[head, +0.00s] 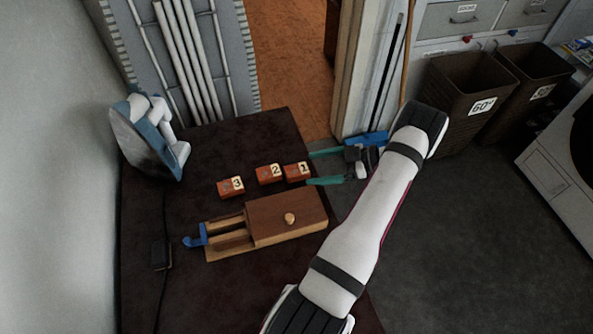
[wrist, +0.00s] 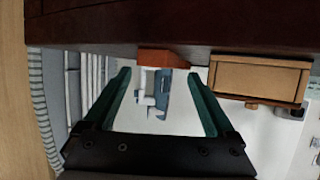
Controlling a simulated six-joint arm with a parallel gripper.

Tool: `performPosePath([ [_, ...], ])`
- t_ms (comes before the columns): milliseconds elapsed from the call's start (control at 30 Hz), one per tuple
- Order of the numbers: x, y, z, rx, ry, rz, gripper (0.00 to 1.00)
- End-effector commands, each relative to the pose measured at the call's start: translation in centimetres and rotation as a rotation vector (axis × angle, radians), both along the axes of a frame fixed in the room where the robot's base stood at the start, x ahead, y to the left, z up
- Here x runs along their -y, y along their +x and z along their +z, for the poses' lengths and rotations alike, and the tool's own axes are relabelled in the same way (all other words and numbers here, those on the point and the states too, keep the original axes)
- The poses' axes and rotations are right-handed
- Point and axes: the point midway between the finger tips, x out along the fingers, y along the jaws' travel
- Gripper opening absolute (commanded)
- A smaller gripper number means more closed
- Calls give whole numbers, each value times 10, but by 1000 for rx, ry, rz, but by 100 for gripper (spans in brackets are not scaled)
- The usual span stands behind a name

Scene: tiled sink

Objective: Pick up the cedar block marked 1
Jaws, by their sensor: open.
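The cedar block marked 1 (head: 297,172) is a small orange-red block with a pale number label. It sits on the dark table at the right end of a row, beside the block marked 2 (head: 269,174) and the block marked 3 (head: 231,187). My gripper (head: 312,167) is open and empty at the right of block 1, its teal fingertips close to the block's right end. Contact cannot be told. In the wrist view, an orange block (wrist: 167,58), apparently block 1, shows ahead between the spread fingers (wrist: 158,76); its number is not visible.
A wooden box (head: 285,217) with a round knob and an open slotted part stands in front of the blocks; it also shows in the wrist view (wrist: 258,79). A blue clip-like piece (head: 195,237) is at its left end. A blue-white device (head: 150,135) stands at the back left.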

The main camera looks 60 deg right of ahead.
Motion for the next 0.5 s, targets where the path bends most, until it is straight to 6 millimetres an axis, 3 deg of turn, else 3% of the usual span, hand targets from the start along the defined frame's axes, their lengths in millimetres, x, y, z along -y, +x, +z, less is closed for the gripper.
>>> performPosePath([
  [233, -16, 38, -19, -1, 2, 2, 90],
  [467, -17, 42, -20, 0, 1, 1, 90],
  [500, -17, 42, -20, 0, 1, 1, 87],
])
